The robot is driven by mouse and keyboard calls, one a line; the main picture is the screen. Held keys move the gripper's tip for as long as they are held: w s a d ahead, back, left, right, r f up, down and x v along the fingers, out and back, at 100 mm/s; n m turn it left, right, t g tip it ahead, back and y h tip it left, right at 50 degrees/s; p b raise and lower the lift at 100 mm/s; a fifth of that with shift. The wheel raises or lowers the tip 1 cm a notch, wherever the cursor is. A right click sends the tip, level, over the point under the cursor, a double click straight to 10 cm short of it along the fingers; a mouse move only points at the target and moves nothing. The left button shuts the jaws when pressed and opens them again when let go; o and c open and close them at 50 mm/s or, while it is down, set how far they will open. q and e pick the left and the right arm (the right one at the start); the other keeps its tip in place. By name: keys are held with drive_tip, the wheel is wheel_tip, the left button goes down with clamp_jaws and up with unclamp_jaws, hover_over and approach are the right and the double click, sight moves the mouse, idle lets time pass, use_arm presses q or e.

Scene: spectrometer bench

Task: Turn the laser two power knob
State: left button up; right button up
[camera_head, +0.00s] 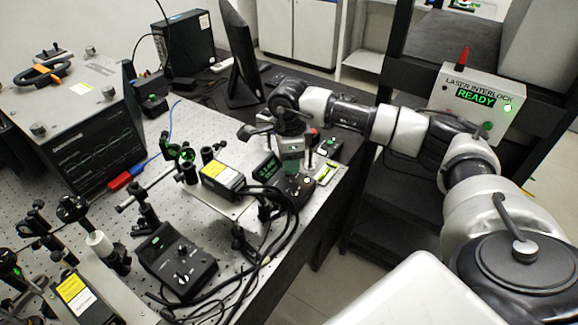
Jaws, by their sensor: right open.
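My right gripper (292,164) reaches in from the right and points down over the far right part of the optical table. It is open, and its fingers are close above a small black control box (298,187) with a knob on top. The gripper partly hides this box, and I cannot tell whether the fingers touch the knob. A similar black control box (178,262) with knobs and a small green display sits nearer, left of the cables. I cannot read which box belongs to laser two. My left gripper is not in view.
A laser head with a yellow label (222,180) stands just left of the gripper. Black cables (268,245) run down the table's right side. A monitor (238,55) stands behind. The interlock box (478,100) shows READY. Optics crowd the left.

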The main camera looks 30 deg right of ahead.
wheel_tip(320, 180, up, 8)
drive_tip(key=b, duration=0.1)
drive_tip(key=shift+r, duration=0.15)
idle(0.5)
